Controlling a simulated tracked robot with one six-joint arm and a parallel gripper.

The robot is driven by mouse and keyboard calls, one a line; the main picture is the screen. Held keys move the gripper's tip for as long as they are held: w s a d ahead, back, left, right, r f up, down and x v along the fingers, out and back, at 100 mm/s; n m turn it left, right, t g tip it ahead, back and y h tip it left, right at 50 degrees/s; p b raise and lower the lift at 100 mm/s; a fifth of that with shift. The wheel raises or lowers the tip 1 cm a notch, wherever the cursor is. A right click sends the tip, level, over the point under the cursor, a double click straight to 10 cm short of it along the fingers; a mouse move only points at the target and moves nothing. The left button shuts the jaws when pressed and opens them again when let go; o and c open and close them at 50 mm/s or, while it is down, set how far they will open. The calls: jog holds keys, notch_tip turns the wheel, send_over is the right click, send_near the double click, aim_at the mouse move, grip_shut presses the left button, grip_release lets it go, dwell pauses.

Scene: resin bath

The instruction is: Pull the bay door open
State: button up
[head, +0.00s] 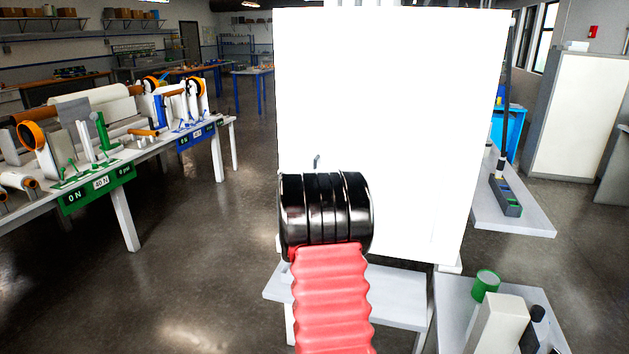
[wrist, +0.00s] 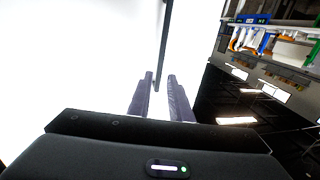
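The bay door looks like the large plain white front face (head: 390,110) of a tall box in the middle of the head view. It fills the left of the wrist view (wrist: 75,55) and looks shut, though its seams are washed out. A thin dark bar handle (wrist: 164,40) runs down it. A small dark tip of the handle (head: 317,160) shows above my arm in the head view. My gripper (wrist: 160,77) is open, with the handle's lower end showing between its two fingertips. Whether the fingers touch it I cannot tell. My arm hides the gripper in the head view.
A white bench (head: 400,290) stands under the box. A side table with a green can (head: 487,284) and a pale block (head: 498,325) is at lower right. A long white table (head: 125,215) with rollers stands at left. The floor between is clear.

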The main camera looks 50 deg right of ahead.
jog(key=x, duration=1.2)
jog(key=shift+f, duration=0.1)
jog(key=shift+c, duration=0.4)
jog(key=shift+d, duration=0.1)
grip_shut()
jog(key=shift+a, duration=0.25)
